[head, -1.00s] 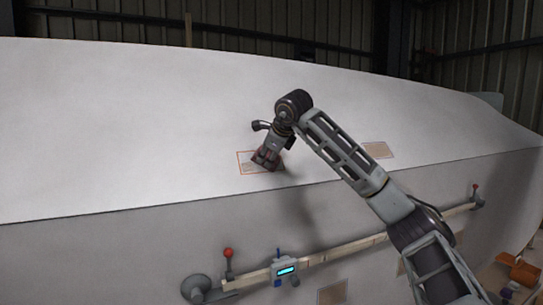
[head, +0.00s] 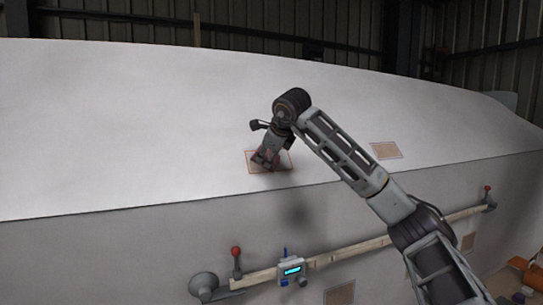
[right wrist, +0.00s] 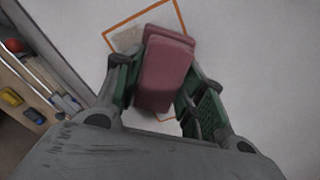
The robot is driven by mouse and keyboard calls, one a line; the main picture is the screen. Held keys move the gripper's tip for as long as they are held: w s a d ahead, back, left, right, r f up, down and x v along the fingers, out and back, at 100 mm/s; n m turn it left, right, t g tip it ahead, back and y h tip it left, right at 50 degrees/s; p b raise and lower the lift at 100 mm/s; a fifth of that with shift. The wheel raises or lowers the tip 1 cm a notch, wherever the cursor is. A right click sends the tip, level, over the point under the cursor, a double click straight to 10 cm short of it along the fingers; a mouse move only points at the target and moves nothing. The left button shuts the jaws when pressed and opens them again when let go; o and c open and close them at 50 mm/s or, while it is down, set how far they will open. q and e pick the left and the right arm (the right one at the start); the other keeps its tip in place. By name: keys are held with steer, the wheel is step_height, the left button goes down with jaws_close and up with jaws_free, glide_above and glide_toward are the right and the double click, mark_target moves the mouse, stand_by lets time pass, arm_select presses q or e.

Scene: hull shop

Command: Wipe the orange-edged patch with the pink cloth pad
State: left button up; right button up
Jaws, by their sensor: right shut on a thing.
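The orange-edged patch (head: 284,161) is a thin outlined square with a brownish inside on the pale upper hull. My right gripper (head: 264,163) is over its left and middle part. In the right wrist view the gripper (right wrist: 160,88) is shut on the pink cloth pad (right wrist: 165,68), a thick block between green-sided fingers. The pad covers much of the patch there; the patch's brownish corner (right wrist: 128,41) shows to the upper left. The pad is at or very near the hull; I cannot tell whether it presses on it. My left gripper is not in view.
A second brownish patch (head: 386,150) lies to the right, others on the lower hull (head: 340,293). A pale rail (head: 345,252) with a suction cup, red-knobbed posts and a lit device (head: 291,270) runs below. The upper hull on the left is clear.

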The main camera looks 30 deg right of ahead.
steer(key=shift+a, duration=0.15)
steer(key=shift+w+a, duration=0.2)
steer(key=shift+a, duration=0.45)
steer(key=shift+w+a, duration=0.15)
steer(key=shift+a, duration=0.5)
steer(key=shift+w+a, duration=0.2)
steer(key=shift+a, duration=0.5)
steer(key=shift+w+a, duration=0.15)
steer(key=shift+a, duration=0.55)
steer(key=shift+d, duration=0.2)
steer(key=shift+s+d, duration=0.2)
steer(key=shift+d, duration=0.45)
steer(key=shift+s+d, duration=0.15)
steer(key=shift+d, duration=0.45)
steer(key=shift+d, duration=0.1)
steer(key=shift+s+d+b, duration=0.15)
steer(key=shift+s+d, duration=0.05)
steer(key=shift+d, duration=0.5)
steer(key=shift+s+d+b, duration=0.15)
steer(key=shift+d, duration=0.5)
